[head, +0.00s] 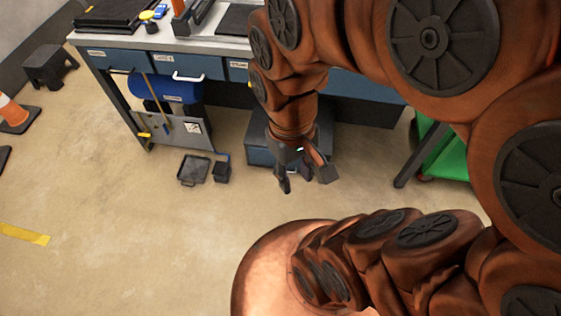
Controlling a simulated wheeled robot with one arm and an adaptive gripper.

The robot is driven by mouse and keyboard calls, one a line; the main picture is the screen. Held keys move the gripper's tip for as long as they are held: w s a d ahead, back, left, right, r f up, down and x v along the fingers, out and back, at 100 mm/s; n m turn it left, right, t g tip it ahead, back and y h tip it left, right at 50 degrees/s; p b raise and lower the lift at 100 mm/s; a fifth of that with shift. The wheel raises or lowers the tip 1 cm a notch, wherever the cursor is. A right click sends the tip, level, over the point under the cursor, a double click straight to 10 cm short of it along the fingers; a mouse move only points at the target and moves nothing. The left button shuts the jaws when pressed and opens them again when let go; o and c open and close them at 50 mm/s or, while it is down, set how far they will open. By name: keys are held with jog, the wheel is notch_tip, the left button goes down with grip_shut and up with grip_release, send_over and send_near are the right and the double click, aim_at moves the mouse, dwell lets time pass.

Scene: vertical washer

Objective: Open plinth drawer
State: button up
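My gripper (306,182) hangs in the middle of the head view with its dark fingers spread, empty and pointing down. Behind it, a low blue-grey unit (261,155) stands near the floor under the workbench. This looks like the plinth drawer. My arm and gripper cover much of its front, and I cannot see a handle on it. I cannot tell whether the fingers touch it or how far it is pulled out.
A workbench (215,46) with blue upper drawers (185,64) runs along the back. A blue cylinder (165,88) is mounted below. A dark tray (194,169) and small black box (221,172) lie on the floor left of my gripper. A green cart (447,158) stands right.

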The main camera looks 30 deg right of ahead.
jog(key=w+d+f+n+h+b, duration=0.1)
jog(key=w+d+f+b, duration=0.55)
jog(key=w+f, duration=0.4)
jog(key=w+d+f+n+t+h+b, duration=0.1)
jog(key=w+d+f+n+b, duration=0.1)
jog(key=w+d+f+b, duration=0.65)
jog(key=w+d+f+n+h+b, duration=0.15)
jog(key=w+d+f, duration=0.35)
jog(key=w+f, duration=0.75)
jog(key=w+d+f+n+b, duration=0.1)
jog(key=w+d+f+b, duration=0.15)
jog(key=f, duration=0.55)
jog(key=w+d+f+n+b, duration=0.1)
jog(key=w+d+f+b, duration=0.2)
jog(key=f, duration=0.5)
jog(key=w+d+f+b, duration=0.1)
jog(key=w+f+b, duration=0.25)
jog(key=f, duration=0.45)
jog(key=shift+w+d+f+n+t+y+b, duration=0.35)
jog(key=shift+w+f+n+b, duration=0.8)
jog(key=shift+f, duration=4.55)
jog(key=shift+w+d+f+t+y+b, duration=0.1)
jog(key=shift+w+f+t+y+b, duration=0.45)
jog(key=shift+f+b, duration=3.25)
jog(key=shift+w+d+f+n+t+y+p, duration=0.3)
jog(key=shift+w+f+n+p, duration=0.45)
jog(key=shift+f, duration=6.9)
jog(key=shift+w, duration=0.15)
grip_shut()
